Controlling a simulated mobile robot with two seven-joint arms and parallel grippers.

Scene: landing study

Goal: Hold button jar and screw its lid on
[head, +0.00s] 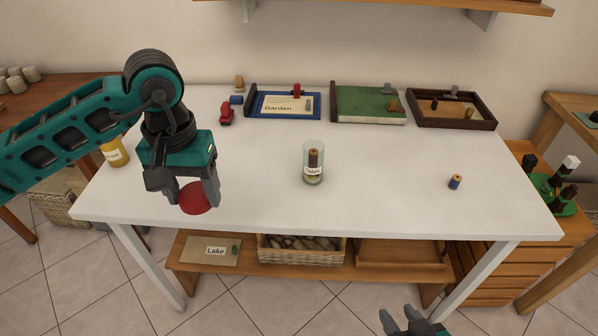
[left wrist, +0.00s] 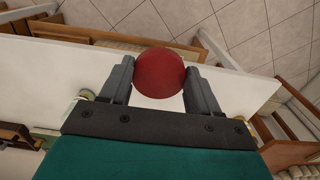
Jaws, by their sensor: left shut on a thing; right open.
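My left gripper (head: 192,190) is shut on a red round lid (head: 196,198), held over the left part of the white table. In the left wrist view the lid (left wrist: 158,73) sits between both fingers. A clear glass jar (head: 313,164) stands upright and open near the table's middle, right of the lid and apart from it. It has a small white label, too small to read surely, and something dark brown inside. A yellow jar (head: 114,153) with a pale label stands at the left edge, beside my left arm. Which one is the button jar I cannot tell. My right gripper (head: 403,316) is open and empty, below the table's front edge.
A small blue and tan cylinder (head: 455,182) stands on the right of the white table (head: 400,210). A "Garden" board (head: 283,107), a green board (head: 365,105) and a dark tray (head: 490,123) lie along the back. The front middle is clear. A lower shelf holds a basket (head: 300,257).

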